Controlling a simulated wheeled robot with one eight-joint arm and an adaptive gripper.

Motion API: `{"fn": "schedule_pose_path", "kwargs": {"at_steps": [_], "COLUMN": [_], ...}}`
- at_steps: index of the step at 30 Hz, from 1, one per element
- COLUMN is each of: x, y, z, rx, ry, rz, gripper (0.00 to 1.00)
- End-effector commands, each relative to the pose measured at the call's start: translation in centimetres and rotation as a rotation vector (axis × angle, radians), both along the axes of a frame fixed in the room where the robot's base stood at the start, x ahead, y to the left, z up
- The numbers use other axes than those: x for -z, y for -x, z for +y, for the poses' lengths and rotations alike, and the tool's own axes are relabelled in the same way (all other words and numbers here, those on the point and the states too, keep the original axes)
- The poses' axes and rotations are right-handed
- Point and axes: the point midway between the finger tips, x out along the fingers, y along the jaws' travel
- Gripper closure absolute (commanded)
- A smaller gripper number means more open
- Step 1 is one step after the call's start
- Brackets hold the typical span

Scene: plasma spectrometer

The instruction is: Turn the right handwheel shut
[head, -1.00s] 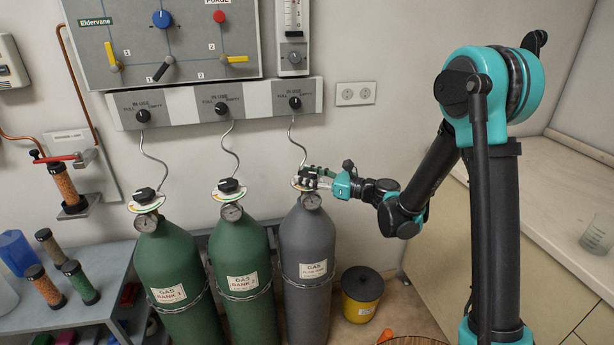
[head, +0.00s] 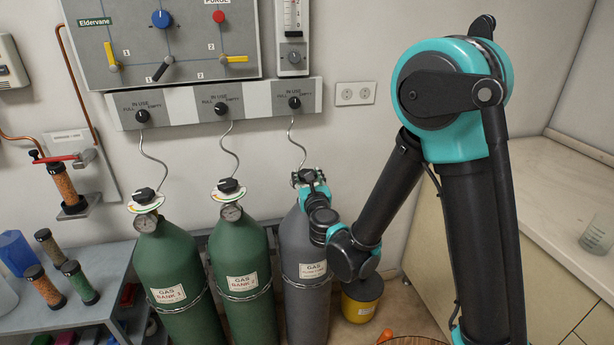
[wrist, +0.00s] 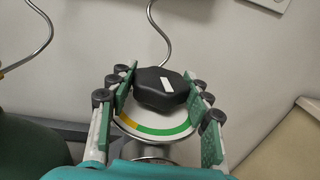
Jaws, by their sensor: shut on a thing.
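The right handwheel (wrist: 158,90) is a black lobed knob with a white mark on top, on the grey cylinder (head: 297,245). Below it sits a round dial plate (wrist: 150,130) with a green arc and an orange-yellow part, seen in the wrist view. My gripper (wrist: 160,86) has its green-padded fingers on the left and right sides of the handwheel and is shut on it. In the head view my gripper (head: 310,180) is at the top of the grey cylinder and mostly covers the handwheel. The white mark points to the upper left and lower right.
Two green cylinders (head: 173,265) (head: 240,255) with their own black handwheels stand to the left. A thin hose (head: 297,140) rises from the grey cylinder's top to the wall panel. A yellow bin (head: 360,300) stands on the floor at right, and a counter (head: 560,180) lies farther right.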

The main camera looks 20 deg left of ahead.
Motion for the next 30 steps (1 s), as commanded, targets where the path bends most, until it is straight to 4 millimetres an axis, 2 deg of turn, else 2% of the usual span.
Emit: {"fn": "schedule_pose_path", "kwargs": {"at_steps": [21, 30], "x": [0.03, 0.01], "y": [-0.04, -0.13], "z": [0.28, 0.12], "rx": [0.676, 0.907], "ry": [0.000, 0.000], "rz": [0.000, 0.000], "gripper": [0.80, 0.80]}}
